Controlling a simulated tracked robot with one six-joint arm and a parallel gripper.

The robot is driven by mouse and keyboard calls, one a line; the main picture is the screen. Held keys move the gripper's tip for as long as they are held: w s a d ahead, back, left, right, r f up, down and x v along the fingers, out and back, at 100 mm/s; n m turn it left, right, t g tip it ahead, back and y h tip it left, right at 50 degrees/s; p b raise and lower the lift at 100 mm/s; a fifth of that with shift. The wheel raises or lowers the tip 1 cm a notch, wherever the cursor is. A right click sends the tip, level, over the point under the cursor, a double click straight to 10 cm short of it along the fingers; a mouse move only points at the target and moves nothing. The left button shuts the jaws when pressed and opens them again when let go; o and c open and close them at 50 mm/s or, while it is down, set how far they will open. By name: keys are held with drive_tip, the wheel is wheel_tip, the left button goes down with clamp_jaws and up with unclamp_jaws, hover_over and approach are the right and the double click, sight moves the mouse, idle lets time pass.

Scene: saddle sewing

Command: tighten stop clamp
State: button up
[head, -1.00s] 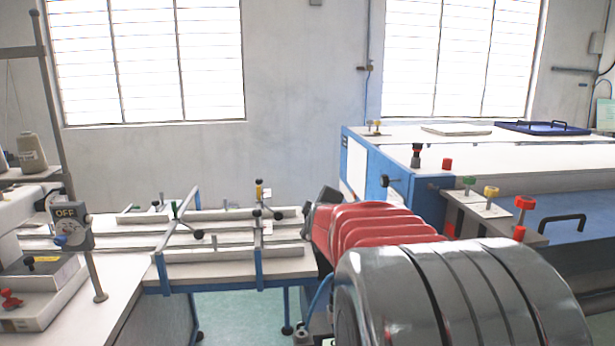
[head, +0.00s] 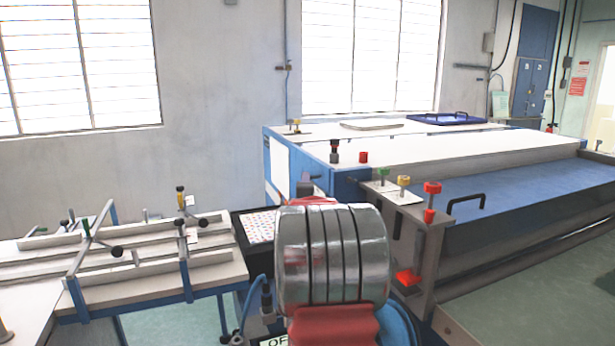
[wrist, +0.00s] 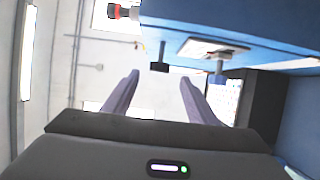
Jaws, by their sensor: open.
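My gripper (wrist: 160,88) is open in the wrist view, its two grey fingers apart with nothing between them. A dark knob on a short stem (wrist: 159,66) shows just beyond the fingertips; I see no contact. In the head view my arm hides most of the gripper. I cannot tell for sure which part is the stop clamp. On the left table, a yellow-topped clamp (head: 181,196) stands upright on the rails, with black ball knobs nearby. Green (head: 383,174), yellow (head: 403,182) and red (head: 432,189) knobs stand on the blue machine's near corner.
The large blue and white machine (head: 440,155) fills the right, with a black handle (head: 465,201) and a red lever (head: 408,277) at its front. The railed table (head: 150,275) stands at the left. Green floor shows between the two.

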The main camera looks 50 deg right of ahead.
sight(312, 177)
drive_tip(key=x, duration=1.3)
drive_tip(key=shift+w+d, duration=0.25)
drive_tip(key=shift+f, duration=0.1)
drive_tip(key=shift+c, duration=0.6)
drive_tip(key=shift+d, duration=0.1)
drive_tip(key=c, duration=0.9)
